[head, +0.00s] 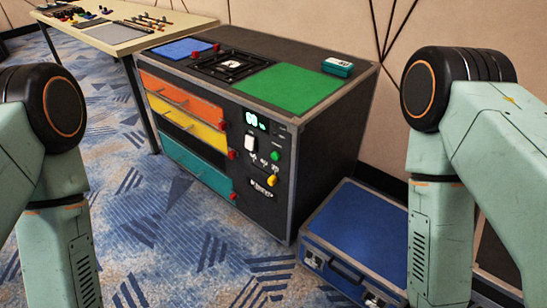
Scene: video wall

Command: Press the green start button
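A black cabinet (324,133) stands in the middle of the head view, with a control panel on its front right. A small round green button (274,157) sits on that panel, below a lit green display (257,121). Nothing covers the button. My arms show at the left and right edges of the view, both well apart from the panel. Both grippers are out of the picture.
The panel also has a white switch (249,143) and a yellow knob (272,180). Orange (180,99), yellow (189,126) and teal (194,166) drawers are to its left. A blue case (358,232) stands on the floor at the right. Carpet before the cabinet is clear.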

